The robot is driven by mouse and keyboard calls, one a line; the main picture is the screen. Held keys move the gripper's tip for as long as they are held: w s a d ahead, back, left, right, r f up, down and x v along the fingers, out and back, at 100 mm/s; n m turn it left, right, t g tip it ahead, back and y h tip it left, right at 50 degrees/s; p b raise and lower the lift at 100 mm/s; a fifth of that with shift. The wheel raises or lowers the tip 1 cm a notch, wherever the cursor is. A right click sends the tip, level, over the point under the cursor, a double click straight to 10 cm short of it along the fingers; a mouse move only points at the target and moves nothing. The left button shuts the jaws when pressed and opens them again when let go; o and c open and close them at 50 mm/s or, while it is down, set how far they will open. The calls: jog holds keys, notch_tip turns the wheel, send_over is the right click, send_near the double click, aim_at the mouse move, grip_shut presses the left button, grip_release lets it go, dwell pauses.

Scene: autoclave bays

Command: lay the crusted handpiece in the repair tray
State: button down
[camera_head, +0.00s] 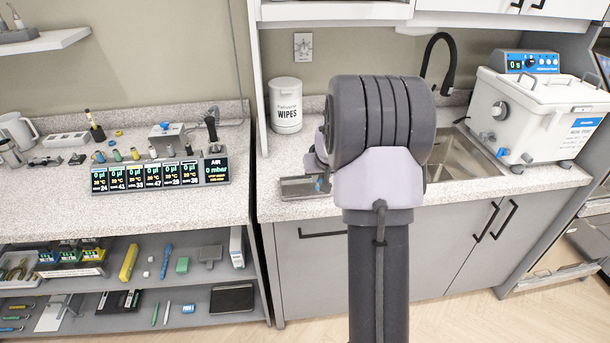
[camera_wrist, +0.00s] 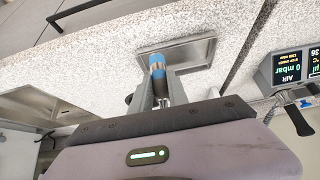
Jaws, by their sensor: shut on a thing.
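My gripper (camera_wrist: 158,92) is shut on a slim handpiece (camera_wrist: 157,67) with a blue band and a metallic body. Any crust on it is too small to make out. A shallow grey metal tray (camera_wrist: 207,48) lies on the speckled counter just beyond the fingertips in the wrist view. The handpiece's far end overlaps the tray; I cannot tell whether it touches it. In the head view the tray (camera_head: 292,188) shows left of my arm, partly hidden. There, my wrist hides most of the gripper, and only a bit of blue shows over the tray.
A wipes canister (camera_head: 286,105) stands behind the tray. A sink (camera_head: 465,160) and a white bath unit (camera_head: 540,115) are to the right. A row of displays (camera_head: 160,175) stands on the left counter, across a gap. Cluttered shelves lie below it.

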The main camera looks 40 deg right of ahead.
jog(key=w, duration=0.7)
jog(key=shift+f+b, duration=0.3)
jog(key=shift+f, duration=0.1)
notch_tip(320, 180, down, 4)
jog(key=shift+r+b, duration=0.15)
jog(key=shift+b, duration=0.65)
jog(key=shift+r, duration=0.1)
jog(key=c, duration=1.3)
grip_release()
